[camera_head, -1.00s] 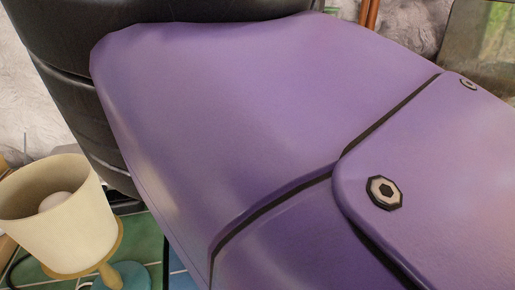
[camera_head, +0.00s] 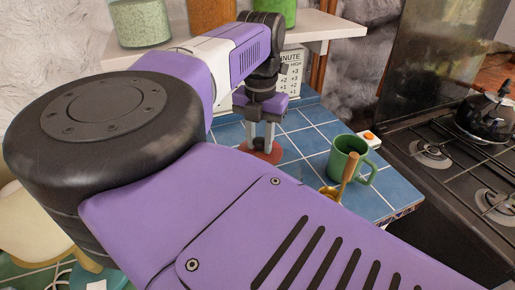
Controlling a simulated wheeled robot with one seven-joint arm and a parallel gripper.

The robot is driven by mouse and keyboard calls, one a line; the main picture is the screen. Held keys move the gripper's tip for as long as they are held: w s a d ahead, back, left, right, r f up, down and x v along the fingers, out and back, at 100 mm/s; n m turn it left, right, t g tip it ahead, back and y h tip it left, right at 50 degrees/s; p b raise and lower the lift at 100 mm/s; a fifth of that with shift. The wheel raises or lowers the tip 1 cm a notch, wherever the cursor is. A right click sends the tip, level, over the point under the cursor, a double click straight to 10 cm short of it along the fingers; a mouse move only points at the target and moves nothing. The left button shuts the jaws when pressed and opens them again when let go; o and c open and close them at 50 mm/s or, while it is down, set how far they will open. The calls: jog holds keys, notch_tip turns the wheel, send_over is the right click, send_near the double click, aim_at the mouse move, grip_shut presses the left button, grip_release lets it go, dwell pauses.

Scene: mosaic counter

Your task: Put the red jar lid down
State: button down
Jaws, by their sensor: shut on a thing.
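My gripper (camera_head: 261,137) points down over the blue tiled counter (camera_head: 300,135) near the back wall. Its two pale fingers are shut on the red jar lid (camera_head: 270,154), a flat red disc at the fingertips. The lid is low, at or just above the tiles; I cannot tell whether it touches them. My purple arm hides much of the counter to the left and in front.
A stove (camera_head: 440,160) with a black kettle (camera_head: 486,117) is at the right. A shelf (camera_head: 325,27) with jars hangs above. Some tiles around the lid are clear.

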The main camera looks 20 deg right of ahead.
aim_at(260, 140)
jog(key=shift+f, duration=1.8)
jog(key=shift+f, duration=0.15)
jog(key=c, duration=1.1)
grip_release()
notch_tip(260, 140, up, 12)
jog(key=shift+r, duration=0.2)
